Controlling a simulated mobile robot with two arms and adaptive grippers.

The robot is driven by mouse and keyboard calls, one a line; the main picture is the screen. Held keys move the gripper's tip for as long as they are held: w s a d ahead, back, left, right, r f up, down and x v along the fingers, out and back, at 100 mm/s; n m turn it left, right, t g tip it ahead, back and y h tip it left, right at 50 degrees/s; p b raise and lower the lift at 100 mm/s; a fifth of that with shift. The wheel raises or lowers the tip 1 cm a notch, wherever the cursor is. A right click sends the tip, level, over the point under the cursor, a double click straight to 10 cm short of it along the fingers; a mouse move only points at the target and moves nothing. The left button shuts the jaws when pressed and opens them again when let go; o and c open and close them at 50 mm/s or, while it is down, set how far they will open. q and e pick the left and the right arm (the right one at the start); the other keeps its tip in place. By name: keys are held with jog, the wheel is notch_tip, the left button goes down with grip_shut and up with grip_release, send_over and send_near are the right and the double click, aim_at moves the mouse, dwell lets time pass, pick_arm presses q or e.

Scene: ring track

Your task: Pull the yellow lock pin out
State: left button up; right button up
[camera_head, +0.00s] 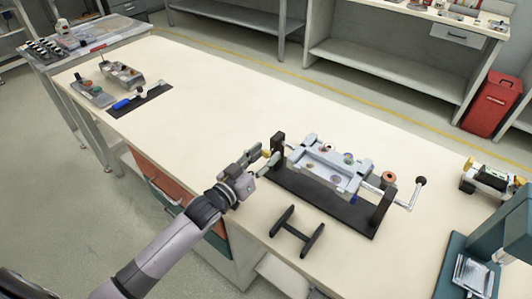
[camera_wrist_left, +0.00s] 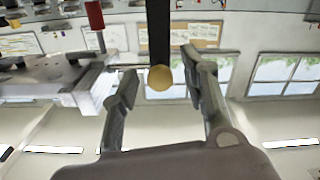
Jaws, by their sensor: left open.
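The yellow lock pin (camera_head: 266,153) shows as a small yellow knob at the dark upright on the left end of the ring track fixture (camera_head: 312,150). In the left wrist view its round yellow head (camera_wrist_left: 159,78) faces me, in front of a dark vertical bar (camera_wrist_left: 158,35). My left gripper (camera_head: 263,158) is open, with its fingers near the knob. In the wrist view one finger (camera_wrist_left: 118,105) is left of the knob and the other (camera_wrist_left: 206,95) is right of it, with gaps on both sides. The pin's shaft is hidden. My right gripper is not in view.
The fixture has a dark base (camera_head: 342,215) and a crank handle (camera_head: 420,182) on its right. A black H-shaped stand (camera_head: 297,232) lies in front. Several parts sit at the far left. A teal machine (camera_head: 500,235) stands at the right. The middle of the bench (camera_head: 210,95) is clear.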

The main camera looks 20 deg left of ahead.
pick_arm(q)
jog(key=shift+w+d, duration=0.2)
jog(key=shift+w, duration=0.25)
grip_shut()
dwell(0.3)
